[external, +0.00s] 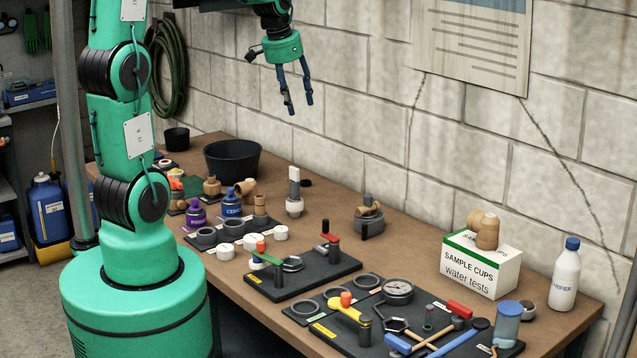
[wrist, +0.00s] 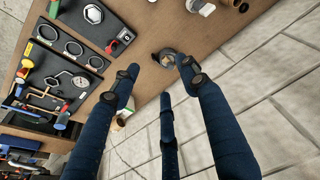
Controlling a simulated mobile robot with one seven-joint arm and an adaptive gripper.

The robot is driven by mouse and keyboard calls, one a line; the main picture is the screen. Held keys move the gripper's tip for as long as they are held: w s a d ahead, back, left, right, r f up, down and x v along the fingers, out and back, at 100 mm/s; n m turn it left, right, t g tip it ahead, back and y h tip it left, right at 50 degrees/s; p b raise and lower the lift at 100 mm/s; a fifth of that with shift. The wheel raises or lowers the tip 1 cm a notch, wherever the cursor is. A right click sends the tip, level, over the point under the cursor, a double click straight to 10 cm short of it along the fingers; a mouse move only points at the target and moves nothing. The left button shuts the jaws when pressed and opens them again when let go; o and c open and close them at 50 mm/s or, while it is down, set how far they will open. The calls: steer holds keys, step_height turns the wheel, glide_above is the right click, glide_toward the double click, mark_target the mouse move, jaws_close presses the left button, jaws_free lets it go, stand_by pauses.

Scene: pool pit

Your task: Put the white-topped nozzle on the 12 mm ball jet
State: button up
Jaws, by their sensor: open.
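An upright piece with a white top and grey lower part (external: 294,182) stands on the bench; it looks like the white-topped nozzle. A round grey fitting (external: 369,222) with a tan piece on it stands to its right, also visible in the wrist view (wrist: 166,58). I cannot read any 12 mm mark, so I cannot tell which part is the ball jet. My gripper (external: 298,108) is open and empty, high above the bench near the wall. In the wrist view its dark blue fingers (wrist: 160,76) are spread, with the grey fitting beyond their tips.
Black boards with valves and rings (external: 305,277) lie along the bench front. A sample cups box (external: 483,265) and a white bottle (external: 565,275) stand at the right. A black bowl (external: 232,158) and small bottles (external: 196,212) are at the left. The block wall rises behind.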

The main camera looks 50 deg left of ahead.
steer(key=s+d+r+t, duration=0.1)
steer(key=s+d+r, duration=0.1)
steer(key=s+d, duration=0.3)
steer(key=s+d+r, duration=0.2)
steer(key=s+d, duration=0.3)
steer(key=s, duration=0.6)
steer(key=s+d+r+t, duration=0.1)
steer(key=s+d+r, duration=0.1)
steer(key=s+d, duration=0.3)
steer(key=s, duration=0.4)
steer(key=shift+t, duration=0.3)
steer(key=shift+d, duration=0.1)
step_height(320, 180, down, 5)
steer(key=b, duration=0.5)
steer(key=shift+r, duration=0.1)
